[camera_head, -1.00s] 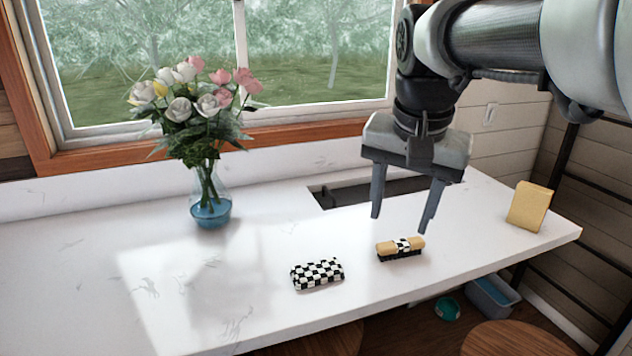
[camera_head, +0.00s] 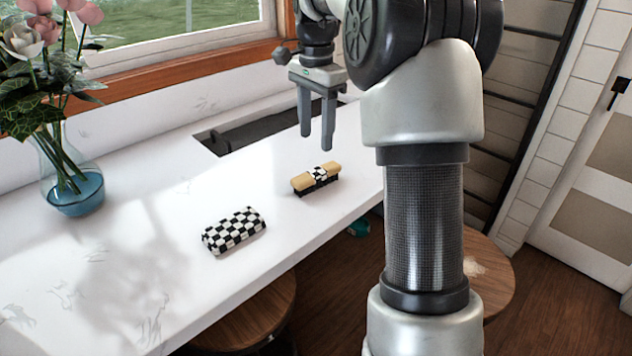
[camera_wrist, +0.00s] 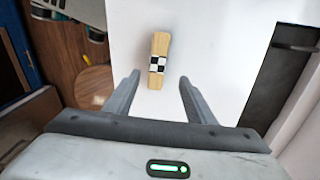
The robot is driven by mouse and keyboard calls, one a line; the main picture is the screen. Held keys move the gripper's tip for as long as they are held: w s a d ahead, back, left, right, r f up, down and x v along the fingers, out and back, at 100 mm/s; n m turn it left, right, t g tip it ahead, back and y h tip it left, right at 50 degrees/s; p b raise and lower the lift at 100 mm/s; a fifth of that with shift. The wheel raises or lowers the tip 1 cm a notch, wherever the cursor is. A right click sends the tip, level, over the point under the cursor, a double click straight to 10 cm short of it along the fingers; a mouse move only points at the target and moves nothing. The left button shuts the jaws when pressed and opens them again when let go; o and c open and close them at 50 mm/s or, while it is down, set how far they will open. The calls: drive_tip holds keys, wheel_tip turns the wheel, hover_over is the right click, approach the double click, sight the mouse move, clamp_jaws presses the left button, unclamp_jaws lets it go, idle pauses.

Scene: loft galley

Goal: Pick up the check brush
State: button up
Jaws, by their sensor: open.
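The check brush (camera_head: 316,178) lies on the white counter. It has a tan wooden back with a black-and-white checked band and dark bristles below. It also shows in the wrist view (camera_wrist: 158,62), just beyond the fingertips and between their lines. My gripper (camera_head: 317,142) is open and empty above the counter, behind the brush in the head view. Its two fingers also show in the wrist view (camera_wrist: 159,80). A black-and-white checked case or block (camera_head: 234,231) lies on the counter, left of and nearer than the brush.
A blue glass vase (camera_head: 75,190) with flowers stands at the left. A recessed dark sink (camera_head: 245,132) lies behind the brush. The counter (camera_head: 150,225) is clear around both small things. Wooden stools (camera_head: 245,315) stand below its front edge.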

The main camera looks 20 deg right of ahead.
sight(317, 171)
wheel_tip(317, 171, down, 4)
drive_tip(key=shift+r, duration=0.2)
drive_tip(key=shift+s+f+b, duration=0.15)
drive_tip(key=shift+f+b, duration=0.2)
drive_tip(key=shift+f, duration=1)
drive_tip(key=shift+s+f+b, duration=0.15)
drive_tip(key=shift+f+b, duration=0.15)
drive_tip(key=shift+f, duration=1.05)
drive_tip(key=shift+c, duration=0.3)
drive_tip(key=c, duration=1.1)
